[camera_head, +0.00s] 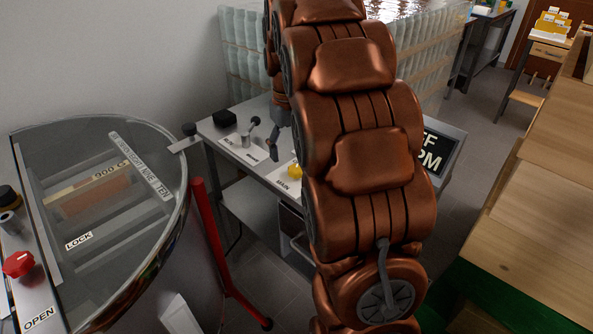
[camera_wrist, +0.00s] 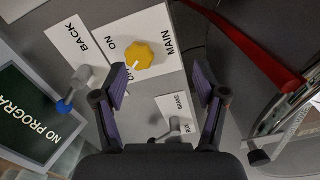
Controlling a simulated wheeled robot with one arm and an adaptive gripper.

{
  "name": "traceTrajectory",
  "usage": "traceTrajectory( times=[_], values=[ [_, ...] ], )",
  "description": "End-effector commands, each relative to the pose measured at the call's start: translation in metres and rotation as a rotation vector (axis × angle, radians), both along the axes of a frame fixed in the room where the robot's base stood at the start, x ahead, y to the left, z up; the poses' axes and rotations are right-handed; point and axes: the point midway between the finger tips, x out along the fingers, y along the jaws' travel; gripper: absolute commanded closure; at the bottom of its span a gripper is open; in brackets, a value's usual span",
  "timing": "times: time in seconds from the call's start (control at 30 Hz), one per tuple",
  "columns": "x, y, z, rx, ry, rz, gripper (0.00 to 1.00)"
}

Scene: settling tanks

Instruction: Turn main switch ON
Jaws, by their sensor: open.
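The main switch is a yellow knob (camera_wrist: 139,55) on a white plate (camera_wrist: 165,22) marked MAIN and ON. A pale pointer mark on the knob faces down-left in the wrist view, away from the ON label and toward a label partly hidden by my left finger. In the head view the yellow knob (camera_head: 295,171) shows beside my arm, which hides part of its plate. My gripper (camera_wrist: 161,84) is open and empty. In the wrist view its fingers are spread below the knob, the left fingertip close to it; I cannot tell whether they touch.
A BACK lever with a blue tip (camera_wrist: 65,106) is left of my gripper, and another lever (camera_wrist: 174,126) shows between the fingers. A dark display (camera_wrist: 32,120) is at left. In the head view a glass-lidded drum (camera_head: 100,190) and red post (camera_head: 212,235) stand left of the bench.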

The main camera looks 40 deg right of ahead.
Motion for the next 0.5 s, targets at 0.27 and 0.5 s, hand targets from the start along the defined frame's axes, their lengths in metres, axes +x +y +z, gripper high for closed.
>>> traceTrajectory(
  times=[0.27,0.5],
  values=[
    [0.021,-0.037,-0.011,-0.007,-0.016,-0.009,0.28],
    [0.023,-0.039,-0.026,-0.007,-0.017,-0.008,0.28]
  ],
)
